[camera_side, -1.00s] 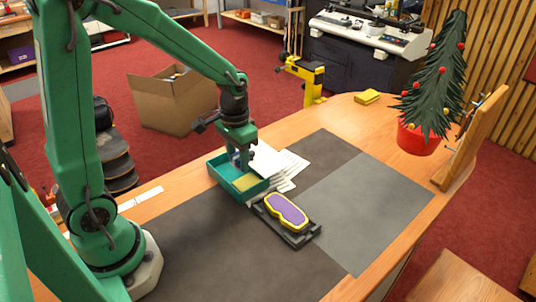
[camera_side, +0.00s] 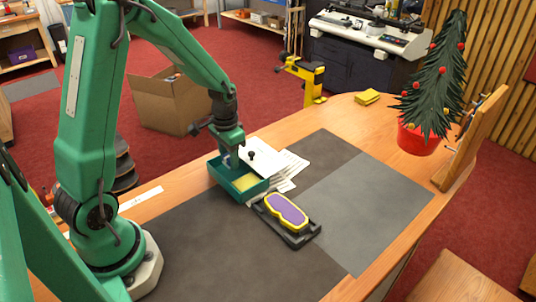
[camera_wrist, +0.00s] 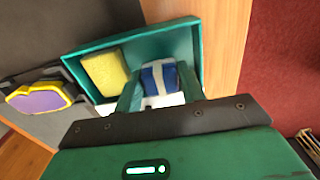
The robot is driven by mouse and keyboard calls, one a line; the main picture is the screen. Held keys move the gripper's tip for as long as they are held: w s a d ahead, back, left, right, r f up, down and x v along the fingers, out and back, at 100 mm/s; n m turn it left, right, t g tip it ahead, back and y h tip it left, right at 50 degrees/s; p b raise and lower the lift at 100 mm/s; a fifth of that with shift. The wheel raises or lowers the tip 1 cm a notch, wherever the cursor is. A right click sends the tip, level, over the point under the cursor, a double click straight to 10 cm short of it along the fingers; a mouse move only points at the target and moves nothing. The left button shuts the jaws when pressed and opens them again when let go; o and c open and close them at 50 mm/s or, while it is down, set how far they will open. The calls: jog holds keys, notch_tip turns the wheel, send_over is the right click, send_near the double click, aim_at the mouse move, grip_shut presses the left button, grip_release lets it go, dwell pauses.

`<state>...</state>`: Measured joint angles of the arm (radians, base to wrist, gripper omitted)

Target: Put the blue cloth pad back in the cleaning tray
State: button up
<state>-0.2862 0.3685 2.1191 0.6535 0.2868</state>
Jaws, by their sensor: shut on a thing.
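The teal cleaning tray (camera_side: 252,192) stands on the bench, with a yellow sponge (camera_side: 246,182) in its near part. In the wrist view the tray (camera_wrist: 130,42) lies below my gripper (camera_wrist: 158,88), with the sponge (camera_wrist: 105,72) left of the fingers. My gripper (camera_side: 226,160) is at the tray's far left end, pointing down. It is shut on the blue cloth pad (camera_wrist: 149,79), which has a white band across it. The pad appears within the tray's outline, beside the sponge. I cannot tell whether it touches the tray floor. In the side view the pad is mostly hidden.
White papers (camera_side: 290,166) lie against the tray's far right side. A purple pad with a yellow rim (camera_side: 287,210) rests on a dark holder (camera_side: 301,238) in front. A Christmas tree in a red pot (camera_side: 417,138) stands at the right. The grey mat (camera_side: 370,205) is largely clear.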

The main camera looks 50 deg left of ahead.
jog(key=shift+f, duration=1.5)
jog(key=shift+f, duration=0.15)
jog(key=o, duration=0.9)
jog(key=shift+o, duration=0.2)
jog(key=shift+r, duration=0.2)
notch_tip(320, 180, up, 12)
jog(key=shift+f, duration=0.15)
